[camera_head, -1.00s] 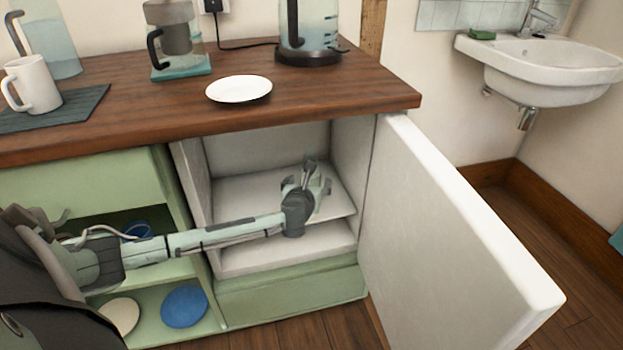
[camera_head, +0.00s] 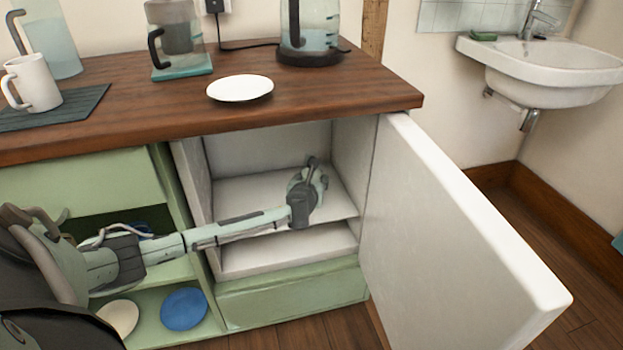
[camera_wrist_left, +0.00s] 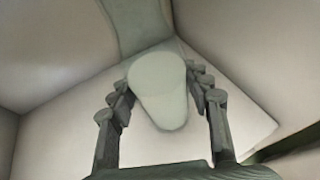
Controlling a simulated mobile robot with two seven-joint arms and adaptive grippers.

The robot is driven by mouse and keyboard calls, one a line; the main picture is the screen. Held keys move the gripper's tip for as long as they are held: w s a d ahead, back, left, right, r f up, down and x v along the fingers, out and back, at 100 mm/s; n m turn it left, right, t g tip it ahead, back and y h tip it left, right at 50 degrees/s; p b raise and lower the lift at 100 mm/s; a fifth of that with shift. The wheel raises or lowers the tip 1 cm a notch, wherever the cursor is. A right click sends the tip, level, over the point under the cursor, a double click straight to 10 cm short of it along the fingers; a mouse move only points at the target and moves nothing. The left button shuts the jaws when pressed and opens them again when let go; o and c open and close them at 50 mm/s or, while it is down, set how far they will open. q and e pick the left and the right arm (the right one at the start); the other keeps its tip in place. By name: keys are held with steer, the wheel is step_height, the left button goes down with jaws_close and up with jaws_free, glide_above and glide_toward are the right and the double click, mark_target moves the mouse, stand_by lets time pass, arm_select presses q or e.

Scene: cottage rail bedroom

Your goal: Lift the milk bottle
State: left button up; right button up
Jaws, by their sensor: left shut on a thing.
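The milk bottle (camera_wrist_left: 160,98) shows in the left wrist view as a pale, rounded, tapering shape between the two fingers. My left gripper (camera_head: 312,180) is inside the open white-lined fridge compartment (camera_head: 262,150), above its shelf (camera_head: 237,190). In the left wrist view the fingers of this gripper (camera_wrist_left: 158,82) are closed around the bottle's sides. In the head view my gripper hides most or all of the bottle, and I cannot tell whether its base touches the shelf. My right gripper is not in view.
The open white door (camera_head: 450,225) stands to the right of the compartment. The wooden worktop (camera_head: 330,90) overhangs it, bearing a white plate (camera_head: 240,88), mug (camera_head: 35,85) and kettle (camera_head: 310,30). Open green shelves with a blue plate (camera_head: 184,308) are at left.

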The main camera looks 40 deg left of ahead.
arm_select(q)
steer(key=shift+r, duration=0.1)
steer(key=c, duration=0.4)
steer(key=shift+r, duration=0.15)
